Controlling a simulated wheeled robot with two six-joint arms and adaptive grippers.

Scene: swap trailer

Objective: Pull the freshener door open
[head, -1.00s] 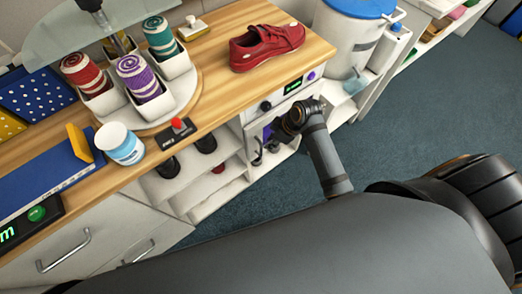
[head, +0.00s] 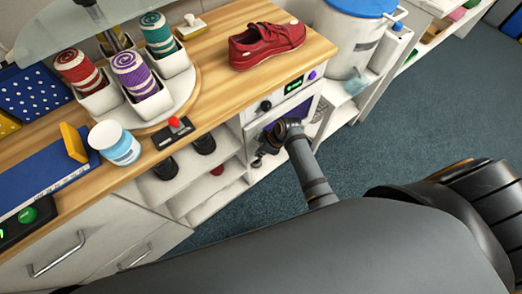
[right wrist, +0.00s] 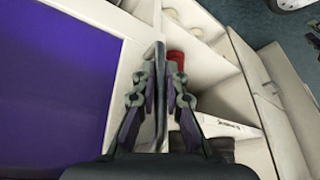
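The freshener (head: 283,97) is a white unit under the counter with a green display and knobs. Its door (head: 301,108) has a purple panel, partly hidden by my right arm. In the right wrist view, the purple panel (right wrist: 55,85) fills the left side, and a grey bar handle (right wrist: 160,60) runs along the white door frame. My right gripper (head: 261,153) is at the handle; in the right wrist view its fingers (right wrist: 161,85) lie close on both sides of the bar. I cannot tell whether the door stands slightly ajar. My left gripper is not in view.
Shelves with dark shoes (head: 165,169) stand left of the freshener. On the counter are a red shoe (head: 266,45), rolled towels (head: 134,75), a white-blue jar (head: 115,142) and a red-knobbed switch (head: 175,124). A white bin (head: 345,40) stands at right. The carpet there is clear.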

